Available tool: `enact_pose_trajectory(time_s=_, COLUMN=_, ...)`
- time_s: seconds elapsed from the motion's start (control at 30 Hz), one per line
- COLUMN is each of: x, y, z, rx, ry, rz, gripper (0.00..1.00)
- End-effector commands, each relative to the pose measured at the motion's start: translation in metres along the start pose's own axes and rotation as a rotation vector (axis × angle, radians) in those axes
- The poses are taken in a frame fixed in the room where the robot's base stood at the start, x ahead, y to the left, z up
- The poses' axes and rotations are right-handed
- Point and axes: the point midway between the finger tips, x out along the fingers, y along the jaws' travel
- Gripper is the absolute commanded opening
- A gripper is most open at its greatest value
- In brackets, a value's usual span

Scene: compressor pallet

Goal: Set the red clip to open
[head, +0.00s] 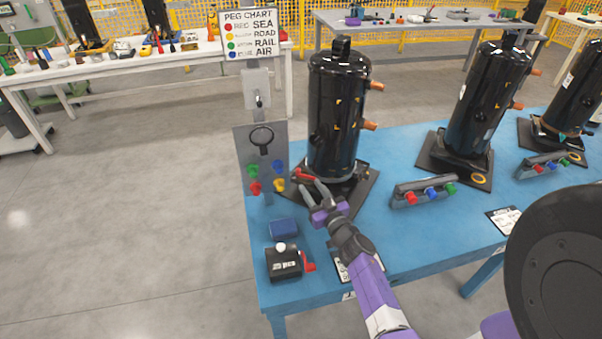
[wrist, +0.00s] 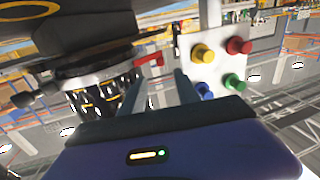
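The red clip (head: 306,174) is a small red lever at the foot of the nearest black compressor (head: 336,118), on the side facing me. In the wrist view the red clip (wrist: 149,60) sticks out from a silver band (wrist: 95,69) around the compressor. My gripper (head: 311,186) is just in front of the clip. In the wrist view its two fingers (wrist: 160,76) are apart with nothing between them, and the clip lies just beyond the left fingertip. I cannot tell whether finger and clip touch.
A grey panel with coloured pegs (head: 262,160) stands left of the compressor. A blue block (head: 283,228) and a black box with a red handle (head: 284,263) lie on the blue table (head: 405,238) at front left. A grey peg rack (head: 424,191) and more compressors stand to the right.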

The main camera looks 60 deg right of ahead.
Motion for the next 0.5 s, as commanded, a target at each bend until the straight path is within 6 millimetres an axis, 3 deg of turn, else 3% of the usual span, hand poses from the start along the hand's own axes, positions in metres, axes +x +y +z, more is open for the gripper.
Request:
enact_pose_trajectory(time_s=0.17, x=0.014, y=-0.001, z=0.002, rx=0.012, ry=0.0, rz=-0.005, gripper=0.38)
enact_pose_trajectory(time_s=0.5, x=0.063, y=-0.002, z=0.004, rx=0.009, ry=-0.001, rz=-0.005, gripper=0.38)
